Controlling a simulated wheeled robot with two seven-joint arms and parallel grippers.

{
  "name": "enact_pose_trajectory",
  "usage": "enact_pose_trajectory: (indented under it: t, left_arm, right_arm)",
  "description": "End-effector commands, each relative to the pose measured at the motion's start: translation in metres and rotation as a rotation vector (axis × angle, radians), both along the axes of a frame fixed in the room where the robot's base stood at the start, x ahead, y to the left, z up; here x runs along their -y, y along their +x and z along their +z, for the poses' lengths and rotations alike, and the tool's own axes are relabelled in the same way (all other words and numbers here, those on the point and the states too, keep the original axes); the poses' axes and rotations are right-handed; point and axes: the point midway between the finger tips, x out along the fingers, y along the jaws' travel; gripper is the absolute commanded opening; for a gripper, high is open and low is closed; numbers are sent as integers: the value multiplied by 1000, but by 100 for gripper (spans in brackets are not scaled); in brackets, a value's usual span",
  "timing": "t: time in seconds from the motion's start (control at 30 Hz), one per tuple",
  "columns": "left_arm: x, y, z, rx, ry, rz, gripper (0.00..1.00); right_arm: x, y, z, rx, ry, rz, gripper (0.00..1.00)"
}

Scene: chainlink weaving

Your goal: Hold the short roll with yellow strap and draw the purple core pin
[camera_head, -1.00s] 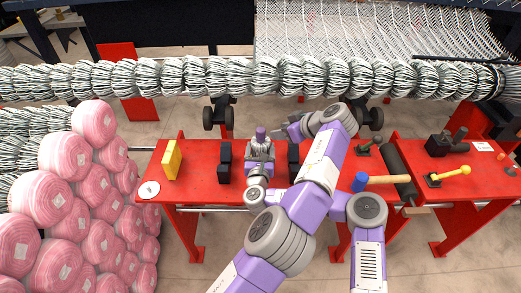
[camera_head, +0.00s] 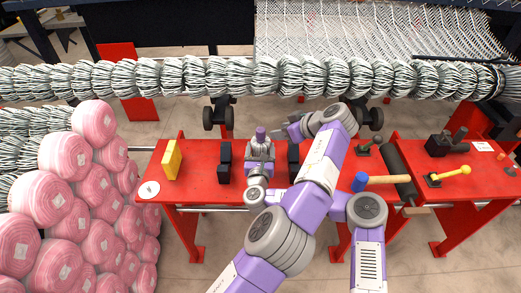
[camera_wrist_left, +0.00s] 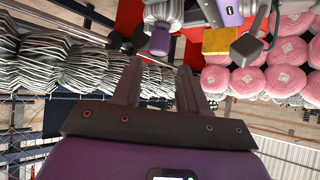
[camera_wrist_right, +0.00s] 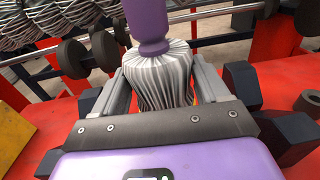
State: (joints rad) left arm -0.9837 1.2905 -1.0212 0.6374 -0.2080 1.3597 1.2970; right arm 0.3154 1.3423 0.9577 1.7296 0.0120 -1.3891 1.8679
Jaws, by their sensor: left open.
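The short roll (camera_wrist_right: 160,80), a bundle of grey-white wire, stands upright on the red table, with the purple core pin (camera_wrist_right: 147,25) rising from its top. The pin also shows in the head view (camera_head: 261,134) and the left wrist view (camera_wrist_left: 160,42). My left gripper (camera_wrist_left: 158,68) is open and empty. In the head view it (camera_head: 283,130) is to the right of the pin, apart from it.
Black blocks (camera_head: 224,162) stand on the red table (camera_head: 200,190) beside the roll. A yellow block (camera_head: 172,160) is at its left. A blue-headed mallet (camera_head: 361,182) and black roller (camera_head: 396,170) lie at right. Pink rolls (camera_head: 65,205) are piled at left. My left arm crosses above my right.

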Motion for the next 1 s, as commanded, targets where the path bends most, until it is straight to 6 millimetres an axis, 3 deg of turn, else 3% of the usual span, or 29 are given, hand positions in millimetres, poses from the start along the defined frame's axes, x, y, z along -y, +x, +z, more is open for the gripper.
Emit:
enact_pose_trajectory:
  t: [0.03,0.3,0.47,0.77,1.0]
  left_arm:
    - [0,0,0,0,0,0,43]
    - [0,0,0,0,0,0,43]
    - [-3,2,-2,-31,-5,-16,65]
    - [-32,14,-11,-343,-70,-292,65]
    - [-58,19,12,-512,-135,-678,65]
  right_arm:
    - [0,0,0,0,0,0,68]
    - [0,0,0,0,0,0,28]
    - [0,0,0,0,0,0,28]
    - [0,0,0,0,0,-1,28]
    - [0,0,0,0,0,-1,28]
